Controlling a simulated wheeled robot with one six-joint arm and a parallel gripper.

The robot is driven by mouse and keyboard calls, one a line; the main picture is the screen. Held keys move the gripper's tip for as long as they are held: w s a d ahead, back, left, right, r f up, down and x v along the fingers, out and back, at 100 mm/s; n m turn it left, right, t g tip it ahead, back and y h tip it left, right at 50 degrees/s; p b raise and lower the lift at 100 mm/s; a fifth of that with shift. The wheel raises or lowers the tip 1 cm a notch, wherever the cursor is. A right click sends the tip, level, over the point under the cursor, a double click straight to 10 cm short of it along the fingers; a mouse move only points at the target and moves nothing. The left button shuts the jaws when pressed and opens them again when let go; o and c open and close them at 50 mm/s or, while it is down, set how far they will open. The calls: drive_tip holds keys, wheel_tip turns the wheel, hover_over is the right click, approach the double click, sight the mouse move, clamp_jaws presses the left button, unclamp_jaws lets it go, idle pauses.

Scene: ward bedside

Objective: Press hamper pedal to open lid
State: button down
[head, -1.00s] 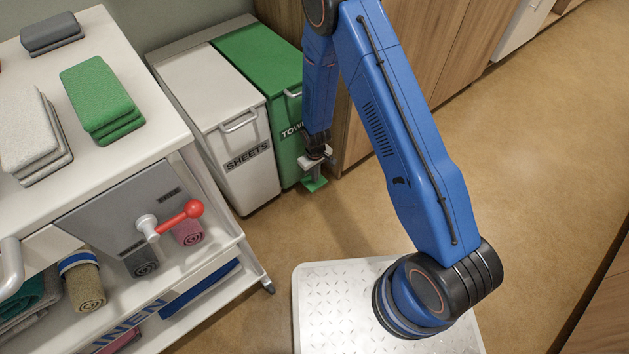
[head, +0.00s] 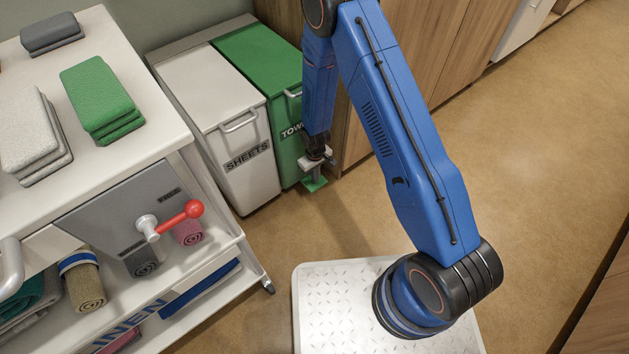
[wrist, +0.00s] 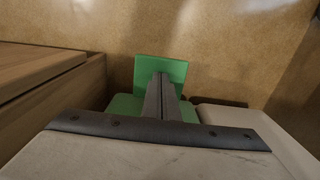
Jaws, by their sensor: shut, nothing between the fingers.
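The green hamper (head: 262,62), labelled as towels, stands against the wall with its lid shut. Its green pedal (head: 314,184) sticks out low at the front, near the floor. My gripper (head: 314,174) points down just over the pedal, fingers together and empty. In the wrist view the shut fingers (wrist: 162,82) reach over the green pedal plate (wrist: 160,66). I cannot tell whether the fingertips touch it. My arm hides part of the green hamper's front and label.
A white hamper (head: 208,92) marked SHEETS stands close at the left of the green one. A linen cart (head: 150,125) with folded towels and a red-knobbed lever (head: 192,209) stands further left. Wooden cabinets (head: 425,60) are at the right. The floor (head: 530,120) on the right is clear.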

drive_tip(key=shift+w+a+f, duration=0.1)
drive_tip(key=shift+w+f, duration=0.05)
drive_tip(key=shift+f, duration=1.45)
drive_tip(key=shift+r, duration=4.55)
